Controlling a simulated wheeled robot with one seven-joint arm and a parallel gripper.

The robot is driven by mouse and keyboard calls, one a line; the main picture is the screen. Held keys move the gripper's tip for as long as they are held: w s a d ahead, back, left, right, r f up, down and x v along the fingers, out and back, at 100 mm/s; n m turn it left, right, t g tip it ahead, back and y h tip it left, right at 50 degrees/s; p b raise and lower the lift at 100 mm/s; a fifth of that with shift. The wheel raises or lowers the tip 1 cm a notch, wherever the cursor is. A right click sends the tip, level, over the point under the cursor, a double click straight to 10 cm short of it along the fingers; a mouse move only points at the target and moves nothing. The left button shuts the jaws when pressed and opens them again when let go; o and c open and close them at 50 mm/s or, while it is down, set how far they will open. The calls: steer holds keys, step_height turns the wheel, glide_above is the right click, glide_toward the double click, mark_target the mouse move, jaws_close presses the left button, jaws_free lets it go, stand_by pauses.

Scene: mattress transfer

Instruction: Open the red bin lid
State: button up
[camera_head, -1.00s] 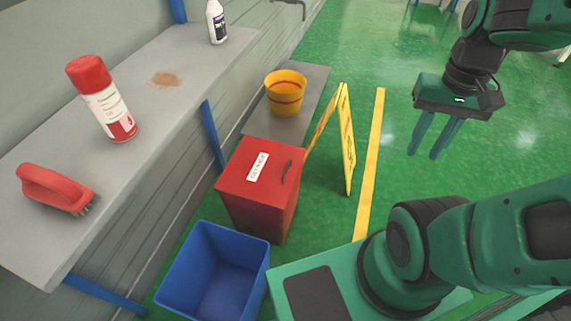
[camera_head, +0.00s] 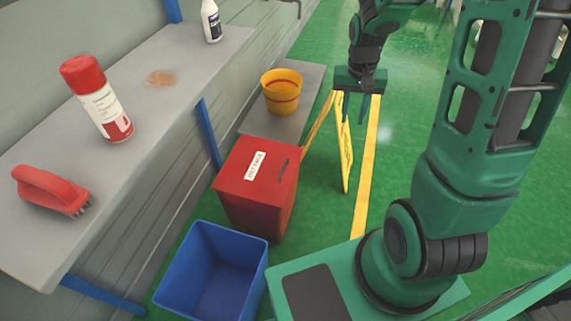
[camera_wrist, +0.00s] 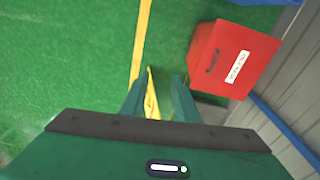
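The red bin (camera_head: 255,190) stands on the green floor with its lid (camera_head: 258,170) closed. The lid has a white label and a dark handle (camera_head: 282,166) near its right side. In the wrist view the red bin (camera_wrist: 232,62) is at the upper right, with its dark handle (camera_wrist: 212,61) facing the fingers' side. My gripper (camera_head: 353,106) is open and empty, above and beyond the bin to its right, apart from it. Its two fingers (camera_wrist: 155,92) are spread in the wrist view.
A yellow folding sign (camera_head: 345,150) stands right behind the bin, close to my gripper. A blue open bin (camera_head: 212,270) is in front. A yellow bucket (camera_head: 281,92) sits behind. The grey bench (camera_head: 130,130) at left holds a red brush (camera_head: 50,190), a spray can (camera_head: 97,98) and a bottle (camera_head: 211,20).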

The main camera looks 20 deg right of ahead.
steer(key=w+a+f+y, duration=0.1)
steer(key=w+a+f, duration=0.25)
steer(key=f, duration=0.25)
steer(key=w+a+f, duration=0.2)
steer(key=w+f, duration=0.3)
steer(key=m+y, duration=0.1)
steer(key=y, duration=0.1)
glide_toward(284, 167)
steer(key=shift+t, duration=0.4)
steer(key=x, duration=0.7)
steer(key=shift+s+f, duration=0.3)
